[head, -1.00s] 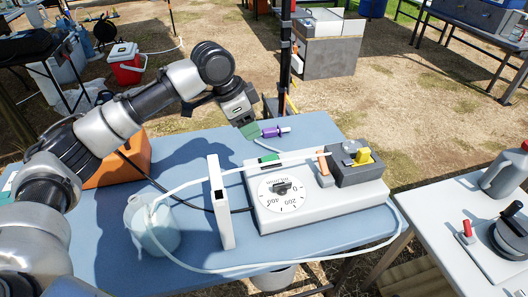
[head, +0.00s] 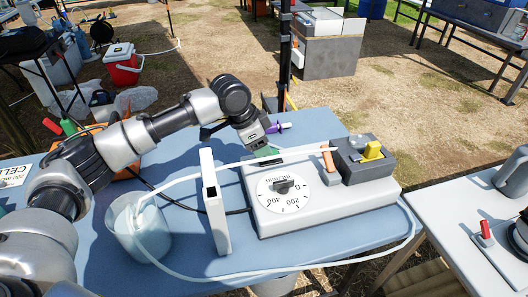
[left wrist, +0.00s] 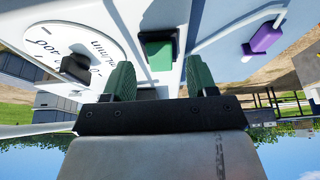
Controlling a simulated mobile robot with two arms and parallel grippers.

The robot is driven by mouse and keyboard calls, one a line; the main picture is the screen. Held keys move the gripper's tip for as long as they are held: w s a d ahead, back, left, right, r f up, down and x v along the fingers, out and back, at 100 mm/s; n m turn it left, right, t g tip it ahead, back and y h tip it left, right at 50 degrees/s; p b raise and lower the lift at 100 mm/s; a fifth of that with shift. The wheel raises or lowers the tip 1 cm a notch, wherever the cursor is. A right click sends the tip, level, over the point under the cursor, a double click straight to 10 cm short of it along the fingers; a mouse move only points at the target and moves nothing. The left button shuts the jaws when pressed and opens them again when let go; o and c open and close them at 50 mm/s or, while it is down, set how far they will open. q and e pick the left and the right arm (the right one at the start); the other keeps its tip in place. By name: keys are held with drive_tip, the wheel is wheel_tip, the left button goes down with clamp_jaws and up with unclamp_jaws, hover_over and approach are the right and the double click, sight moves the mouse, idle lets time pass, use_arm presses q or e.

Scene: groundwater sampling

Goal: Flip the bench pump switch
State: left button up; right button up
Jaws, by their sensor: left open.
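The bench pump is a white box (head: 320,212) on the blue table, with a round dial (head: 283,205) on its top. In the head view my gripper mostly hides the switch. My left gripper (head: 266,152) is just above the pump's far edge. In the left wrist view its two green fingers (left wrist: 160,82) are apart with nothing between them, and the switch lies beyond the gap. I cannot tell whether they touch it. My right gripper is not in view.
Clear tubing runs from a beaker (head: 138,232) over the pump to a dark pump head (head: 370,172) with a yellow part. A white upright panel (head: 215,205) stands left of the pump. A purple-bodied fitting (left wrist: 263,38) lies beyond the switch. A side table (head: 465,265) is at right.

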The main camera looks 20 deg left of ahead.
use_arm(q)
drive_tip(key=shift+x, duration=1.25)
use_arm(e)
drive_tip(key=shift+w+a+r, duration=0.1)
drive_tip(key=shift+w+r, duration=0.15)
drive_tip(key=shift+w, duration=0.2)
